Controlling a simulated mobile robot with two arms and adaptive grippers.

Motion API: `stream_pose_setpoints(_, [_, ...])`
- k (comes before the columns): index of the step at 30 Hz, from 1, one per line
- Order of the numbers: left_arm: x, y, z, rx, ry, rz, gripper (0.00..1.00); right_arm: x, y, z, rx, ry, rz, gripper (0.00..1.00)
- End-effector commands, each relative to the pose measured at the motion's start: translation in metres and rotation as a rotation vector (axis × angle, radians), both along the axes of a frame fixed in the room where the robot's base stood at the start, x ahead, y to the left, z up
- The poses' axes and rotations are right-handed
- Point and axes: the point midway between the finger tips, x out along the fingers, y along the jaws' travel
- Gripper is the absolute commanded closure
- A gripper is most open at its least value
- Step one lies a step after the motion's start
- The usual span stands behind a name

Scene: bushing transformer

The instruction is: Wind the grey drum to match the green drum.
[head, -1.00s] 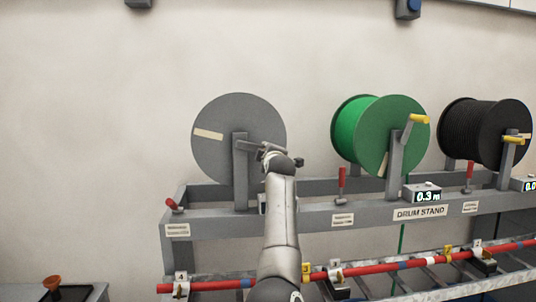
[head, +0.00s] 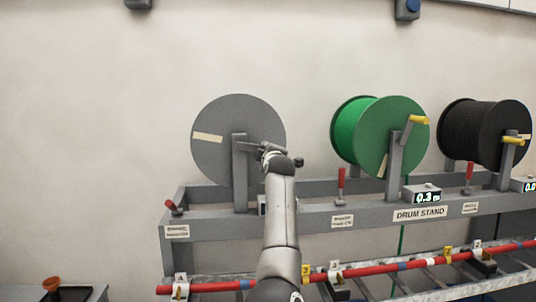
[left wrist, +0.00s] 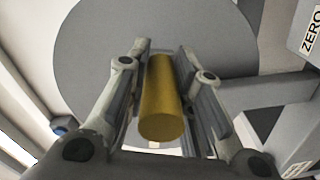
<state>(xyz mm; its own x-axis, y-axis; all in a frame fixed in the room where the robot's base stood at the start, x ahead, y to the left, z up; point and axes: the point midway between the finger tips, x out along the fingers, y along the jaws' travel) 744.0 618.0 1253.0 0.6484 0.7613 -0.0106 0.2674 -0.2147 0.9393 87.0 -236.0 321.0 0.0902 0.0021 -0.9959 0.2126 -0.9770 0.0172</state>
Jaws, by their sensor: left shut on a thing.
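The grey drum (head: 220,165) stands at the left of the drum stand, with a pale tape strip (head: 208,137) on the left of its face. My left gripper (head: 270,151) is at its crank, right of the hub. In the left wrist view the yellow crank handle (left wrist: 162,100) lies between the fingers of my left gripper (left wrist: 164,92), shut on it. The green drum (head: 385,140) has a yellow-handled crank at its upper right, a tape strip (head: 383,165) at its lower left, and a display (head: 427,197) reading 0.3 m. The grey drum's display is mostly hidden behind my arm.
A black drum (head: 487,130) stands at the right. Red levers stand along the stand (head: 295,213): the left one (head: 174,208) tilts, the middle one (head: 341,182) is upright. A red cable (head: 380,269) runs along the rack below. The wall left of the stand is clear.

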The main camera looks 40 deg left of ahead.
Motion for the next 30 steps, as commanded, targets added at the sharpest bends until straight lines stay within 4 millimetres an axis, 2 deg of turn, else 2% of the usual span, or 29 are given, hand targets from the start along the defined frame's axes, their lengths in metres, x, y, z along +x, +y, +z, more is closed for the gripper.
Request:
stream_pose_setpoints(1, [-0.004,0.002,0.014,0.024,-0.016,0.006,1.00,0.000,0.000,0.001,0.000,0.000,0.000,0.60])
stream_pose_setpoints(2, [-0.004,0.002,0.014,0.024,-0.016,0.006,1.00,0.000,0.000,0.001,0.000,0.000,0.000,0.60])
stream_pose_setpoints(3, [-0.004,0.002,0.014,0.024,-0.016,0.006,0.77,0.000,0.000,0.001,0.000,0.000,0.000,0.60])
stream_pose_setpoints(8, [-0.004,0.003,0.014,0.023,-0.017,0.005,0.56,0.000,0.000,0.001,0.000,0.000,0.000,0.60])
stream_pose_setpoints(23, [-0.002,-0.001,0.005,0.009,-0.011,0.000,0.55,0.000,0.002,0.000,0.002,-0.001,0.001,0.60])
stream_pose_setpoints(30, [-0.016,-0.017,0.005,0.008,-0.012,0.000,0.55,0.000,0.001,0.000,0.002,-0.001,0.001,0.60])
